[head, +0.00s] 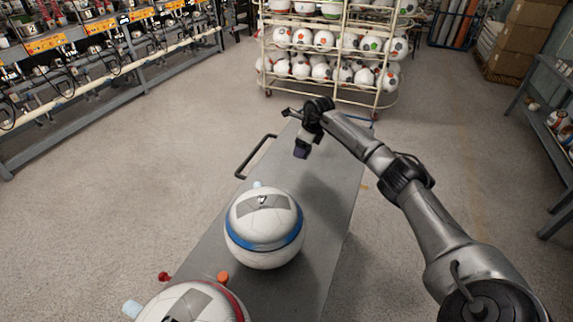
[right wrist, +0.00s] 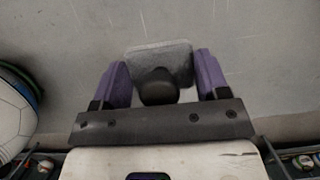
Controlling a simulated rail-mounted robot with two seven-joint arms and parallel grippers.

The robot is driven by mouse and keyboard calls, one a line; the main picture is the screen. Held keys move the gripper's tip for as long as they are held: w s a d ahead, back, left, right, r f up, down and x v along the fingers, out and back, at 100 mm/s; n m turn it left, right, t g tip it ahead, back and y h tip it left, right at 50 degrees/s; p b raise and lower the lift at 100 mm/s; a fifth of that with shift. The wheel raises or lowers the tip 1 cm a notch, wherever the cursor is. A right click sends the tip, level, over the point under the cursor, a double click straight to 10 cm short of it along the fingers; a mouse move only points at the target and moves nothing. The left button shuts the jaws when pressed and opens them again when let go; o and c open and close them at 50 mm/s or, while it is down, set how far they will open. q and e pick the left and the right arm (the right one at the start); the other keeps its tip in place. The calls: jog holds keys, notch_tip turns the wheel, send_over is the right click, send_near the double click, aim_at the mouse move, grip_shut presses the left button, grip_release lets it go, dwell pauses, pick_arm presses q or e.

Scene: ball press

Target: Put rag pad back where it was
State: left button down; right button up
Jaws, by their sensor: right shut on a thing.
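My right gripper (head: 301,152) is over the far part of the grey cart top (head: 322,205), with its purple fingers pointing down. In the right wrist view, the right gripper (right wrist: 161,78) is shut on the rag pad (right wrist: 172,58), a grey square pad with a round black knob between the fingers. The pad's underside is hidden, and I cannot tell whether it touches the cart top. The pad is not clear in the head view. My left gripper is not in view.
A white ball with a blue band (head: 264,228) sits on the cart, nearer than the gripper. Another ball (head: 190,305) is at the bottom edge. A rack of balls (head: 335,58) stands beyond the cart's far end. The far cart top looks clear.

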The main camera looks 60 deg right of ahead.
jog(key=b, duration=0.1)
send_over(284, 167)
jog(key=s, duration=0.1)
notch_tip(284, 167, down, 4)
jog(key=shift+r, duration=0.25)
jog(key=shift+f+b, duration=1)
jog(key=shift+f, duration=1.05)
jog(key=shift+d, duration=0.1)
jog(key=shift+f, duration=0.15)
jog(key=o, duration=0.9)
